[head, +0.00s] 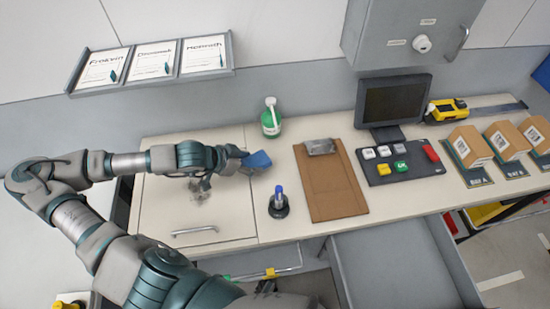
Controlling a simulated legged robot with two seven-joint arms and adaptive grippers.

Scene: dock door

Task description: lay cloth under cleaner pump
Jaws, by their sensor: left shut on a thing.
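The cleaner pump (271,122) is a white and green bottle with a white pump top. It stands upright at the back of the counter, left of the clipboard. My left gripper (243,161) reaches in from the left over the counter and is shut on a folded blue cloth (258,160). The cloth is in front of the bottle and slightly left of it, apart from it. Whether the cloth touches the counter is hard to tell. Part of the cloth is hidden by the gripper. My right gripper is not in view.
A brown clipboard (330,185) lies to the right. Further right are a monitor (393,102), a button panel (400,163) and boxes (470,146). An open drawer (395,265) juts out below.

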